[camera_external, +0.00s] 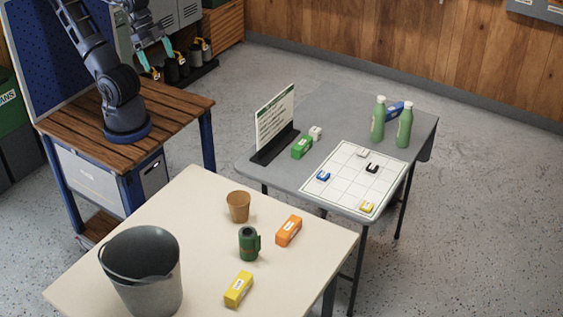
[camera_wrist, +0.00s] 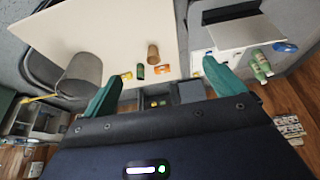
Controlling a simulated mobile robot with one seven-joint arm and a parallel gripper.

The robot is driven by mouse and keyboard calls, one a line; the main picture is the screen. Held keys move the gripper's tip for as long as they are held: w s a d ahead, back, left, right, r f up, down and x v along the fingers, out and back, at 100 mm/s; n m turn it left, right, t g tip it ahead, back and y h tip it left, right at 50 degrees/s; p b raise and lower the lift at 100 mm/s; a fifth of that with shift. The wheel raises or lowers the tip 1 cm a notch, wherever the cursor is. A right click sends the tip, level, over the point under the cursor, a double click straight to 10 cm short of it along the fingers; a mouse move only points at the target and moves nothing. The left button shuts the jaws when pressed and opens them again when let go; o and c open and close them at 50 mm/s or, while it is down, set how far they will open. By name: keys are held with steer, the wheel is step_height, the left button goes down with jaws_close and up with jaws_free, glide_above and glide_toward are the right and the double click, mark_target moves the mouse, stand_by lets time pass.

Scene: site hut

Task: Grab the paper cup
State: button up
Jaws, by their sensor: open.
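The brown paper cup (camera_external: 238,207) stands upright on the cream table (camera_external: 190,200) in the external view, near the table's back edge. In the wrist view the cup (camera_wrist: 153,54) shows small and far off, on the pale tabletop. My gripper (camera_external: 154,56) is at the top left of the external view, high above the wooden bench and well apart from the cup. Its two teal fingers show spread wide in the wrist view (camera_wrist: 165,85), with nothing between them.
On the cream table, a grey bucket (camera_external: 140,275), a green mug (camera_external: 249,243), an orange box (camera_external: 289,231) and a yellow box (camera_external: 239,289) stand near the cup. A grey table (camera_external: 310,180) behind holds green bottles (camera_external: 378,118), a sign (camera_external: 274,122) and a grid board (camera_external: 340,185).

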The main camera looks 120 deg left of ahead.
steer(key=m+g, duration=0.5)
steer(key=m, duration=1.1)
glide_above(239, 203)
steer(key=w+d, duration=0.2)
steer(key=w, duration=0.1)
steer(key=f, duration=3.5)
steer(key=shift+s+d+f, duration=0.15)
steer(key=shift+s+f, duration=0.1)
steer(key=shift+f, duration=0.15)
steer(key=shift+s+f, duration=0.2)
steer(key=shift+f, duration=1.2)
steer(key=shift+s+f, duration=0.15)
steer(key=shift+f, duration=1.2)
steer(key=c, duration=1)
